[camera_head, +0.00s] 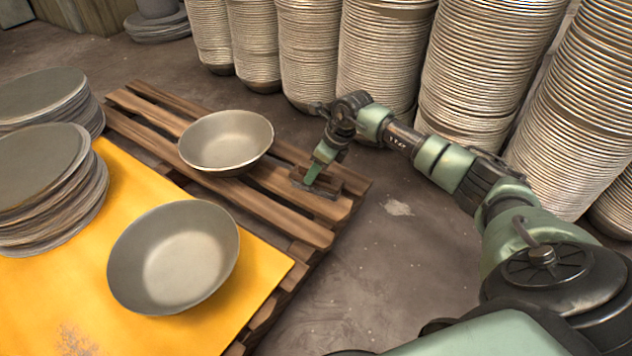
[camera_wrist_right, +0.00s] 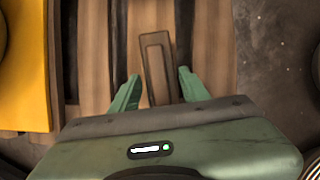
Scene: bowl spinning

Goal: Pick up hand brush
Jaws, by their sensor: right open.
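The hand brush (camera_head: 325,184) is a small brown block lying on the wooden pallet near its right corner. In the right wrist view the brush (camera_wrist_right: 156,62) is a long brown bar with a raised strip, and its near end lies between my fingers. My right gripper (camera_head: 312,174) is over the brush's left end in the head view. In the wrist view the right gripper (camera_wrist_right: 158,88) is open, with one green finger on each side of the brush and gaps showing. I cannot tell how high the fingertips are above the pallet. My left gripper is not in view.
A grey bowl (camera_head: 226,141) stands on the pallet (camera_head: 310,228) left of my right gripper. Another bowl (camera_head: 174,257) sits on the yellow sheet (camera_head: 255,270). Stacked discs (camera_head: 45,175) stand at left. Tall bowl stacks (camera_head: 375,60) line the back. Floor at lower middle is clear.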

